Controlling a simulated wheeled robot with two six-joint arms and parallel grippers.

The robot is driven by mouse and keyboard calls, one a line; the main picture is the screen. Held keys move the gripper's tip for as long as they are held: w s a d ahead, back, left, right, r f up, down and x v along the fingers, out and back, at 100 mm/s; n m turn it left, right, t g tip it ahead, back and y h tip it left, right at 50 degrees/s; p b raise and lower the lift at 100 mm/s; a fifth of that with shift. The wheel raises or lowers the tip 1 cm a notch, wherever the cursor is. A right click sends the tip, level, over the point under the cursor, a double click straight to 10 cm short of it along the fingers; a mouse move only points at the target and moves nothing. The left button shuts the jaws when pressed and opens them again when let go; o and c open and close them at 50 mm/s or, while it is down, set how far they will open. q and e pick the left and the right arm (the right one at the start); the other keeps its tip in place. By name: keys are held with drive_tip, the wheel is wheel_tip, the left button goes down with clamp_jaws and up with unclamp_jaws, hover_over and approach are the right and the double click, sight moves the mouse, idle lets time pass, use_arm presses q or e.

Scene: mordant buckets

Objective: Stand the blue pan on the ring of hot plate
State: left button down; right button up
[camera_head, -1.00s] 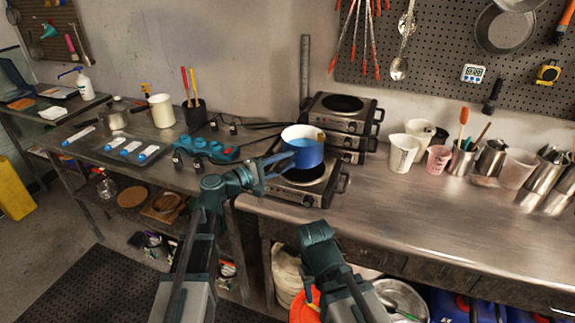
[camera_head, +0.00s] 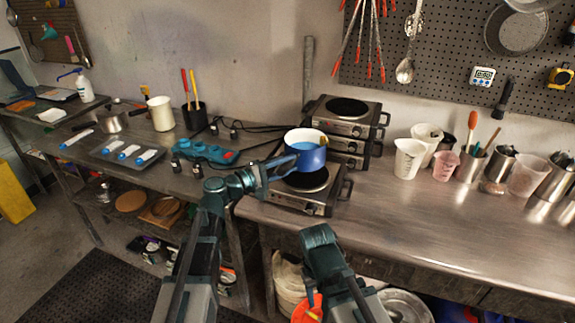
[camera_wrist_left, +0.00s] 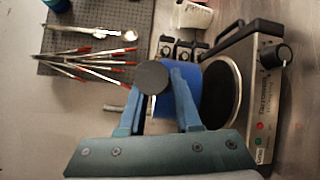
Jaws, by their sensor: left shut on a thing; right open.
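My left gripper (camera_head: 282,166) is shut on the pan's handle, whose round dark end (camera_wrist_left: 152,78) shows between the fingers. My right gripper (camera_head: 319,240) is low in front of the bench, open, its fingertips hard to make out.
Stacked hot plates (camera_head: 347,130) stand close behind the pan. White jugs (camera_head: 408,158), a pink cup (camera_head: 445,165) and metal pitchers stand at right. The bench front right (camera_head: 430,220) is clear.

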use_arm(q)
drive_tip(key=shift+f+b, duration=1.8)
drive_tip(key=shift+f, duration=0.25)
drive_tip(key=shift+f+b, duration=0.3)
idle(0.3)
drive_tip(key=c, duration=0.6)
unclamp_jaws()
drive_tip(key=shift+c, duration=0.2)
drive_tip(key=shift+o, duration=0.6)
drive_tip(key=v, duration=1.3)
drive_tip(key=shift+s+a, duration=0.25)
drive_tip(key=shift+a, duration=0.1)
